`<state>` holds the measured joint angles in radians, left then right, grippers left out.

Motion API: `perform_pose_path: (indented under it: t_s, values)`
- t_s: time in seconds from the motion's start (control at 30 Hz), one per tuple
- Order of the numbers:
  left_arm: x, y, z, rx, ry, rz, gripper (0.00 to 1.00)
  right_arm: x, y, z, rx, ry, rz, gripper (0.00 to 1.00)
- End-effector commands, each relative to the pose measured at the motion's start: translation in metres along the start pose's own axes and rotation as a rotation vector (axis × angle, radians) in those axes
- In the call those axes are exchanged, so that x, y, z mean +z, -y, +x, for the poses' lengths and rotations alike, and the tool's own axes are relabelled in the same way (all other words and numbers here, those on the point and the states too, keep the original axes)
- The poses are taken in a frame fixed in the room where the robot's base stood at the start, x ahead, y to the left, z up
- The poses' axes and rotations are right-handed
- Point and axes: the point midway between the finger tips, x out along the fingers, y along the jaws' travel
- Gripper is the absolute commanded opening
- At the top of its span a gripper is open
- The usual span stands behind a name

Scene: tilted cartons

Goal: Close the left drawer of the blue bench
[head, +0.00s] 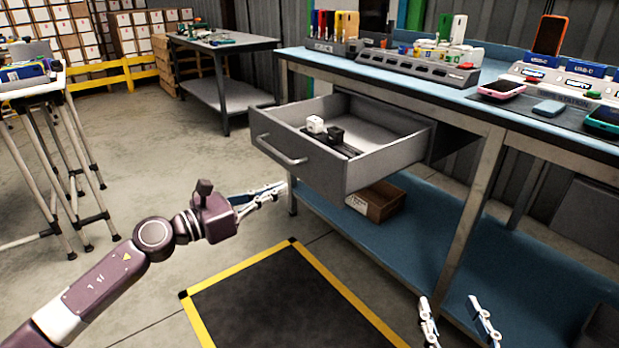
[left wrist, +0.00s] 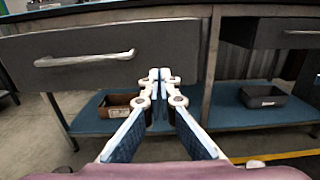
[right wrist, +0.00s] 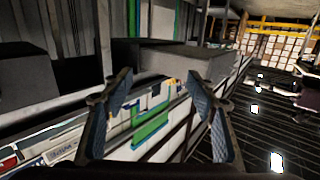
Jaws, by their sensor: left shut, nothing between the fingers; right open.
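The left drawer (head: 297,172) of the blue bench (head: 400,82) is pulled well out, with its grey front facing left. Its bar handle (head: 278,150) runs across the front. A white and a black item lie inside it. My left gripper (head: 281,188) is shut and empty, low in front of the drawer. In the left wrist view the drawer front (left wrist: 110,55) fills the upper left, and my left fingertips (left wrist: 160,76) overlap its lower right part. I cannot tell if they touch it. My right gripper (head: 455,300) is open and empty by the lower shelf.
A cardboard box (head: 376,202) stands on the bench's blue lower shelf (head: 420,222). Phones, including an orange one (head: 550,36), and holders crowd the benchtop. Another drawer (left wrist: 270,33) shows at right in the left wrist view. A black yellow-edged mat (head: 290,305) lies on open floor.

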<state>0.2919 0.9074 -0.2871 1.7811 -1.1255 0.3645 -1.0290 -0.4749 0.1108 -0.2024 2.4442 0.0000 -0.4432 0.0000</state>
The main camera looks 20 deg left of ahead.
Motion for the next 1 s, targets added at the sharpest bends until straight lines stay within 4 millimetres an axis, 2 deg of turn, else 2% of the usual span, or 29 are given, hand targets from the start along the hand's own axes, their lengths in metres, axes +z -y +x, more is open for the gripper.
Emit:
perform_pose_path:
  t_s: [0.3,0.5,0.7,1.0]
  values:
    - [0.003,0.000,0.059,-0.001,0.004,-0.001,0.00,0.022,-0.003,-0.004,0.006,0.099,-0.002,0.53]
    - [0.001,0.000,0.084,0.000,0.002,-0.002,0.00,0.018,-0.002,-0.002,0.005,0.076,-0.001,0.53]
    - [0.000,0.000,0.093,0.001,0.001,-0.002,0.00,0.014,-0.002,-0.002,0.004,0.061,-0.001,0.53]
    - [0.000,0.000,0.093,0.001,0.001,-0.002,0.00,0.013,-0.002,-0.002,0.004,0.058,-0.001,0.53]
